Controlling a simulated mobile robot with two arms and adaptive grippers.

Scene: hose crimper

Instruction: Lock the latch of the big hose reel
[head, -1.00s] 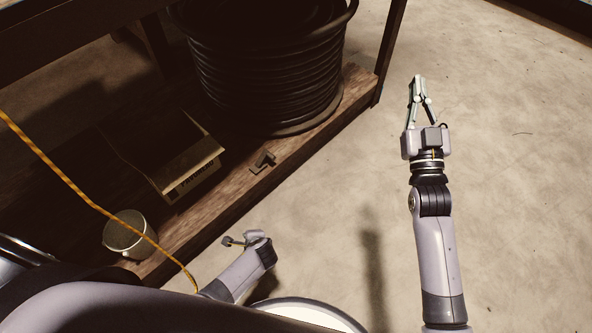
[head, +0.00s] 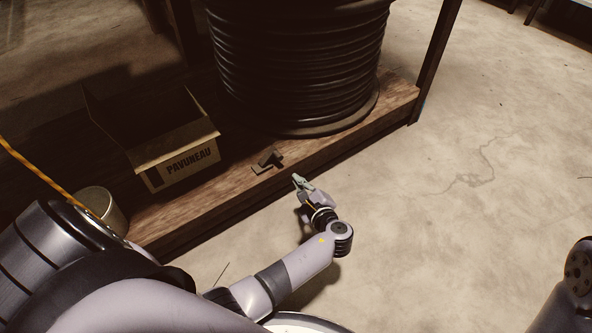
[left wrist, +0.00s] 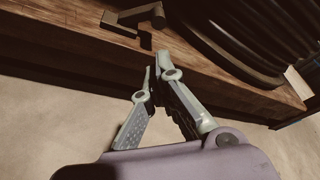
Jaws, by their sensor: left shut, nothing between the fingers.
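The big hose reel (head: 295,65), a dark drum wound with black hose, stands on the wooden shelf. Its top is cut off in the head view. A small dark angled latch piece (head: 268,161) sits on the shelf near the front edge, just left of the reel's base. It also shows at the top of the left wrist view (left wrist: 135,20). My left gripper (head: 300,181) is shut and empty, just in front of the shelf edge, to the right of the latch and apart from it. It also shows in the left wrist view (left wrist: 160,72). My right gripper is out of view.
An open cardboard box (head: 180,160) stands on the shelf left of the latch. A pail (head: 101,208) and a yellow cord (head: 35,170) are further left. A dark upright post (head: 433,65) stands right of the reel. The floor at right is clear.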

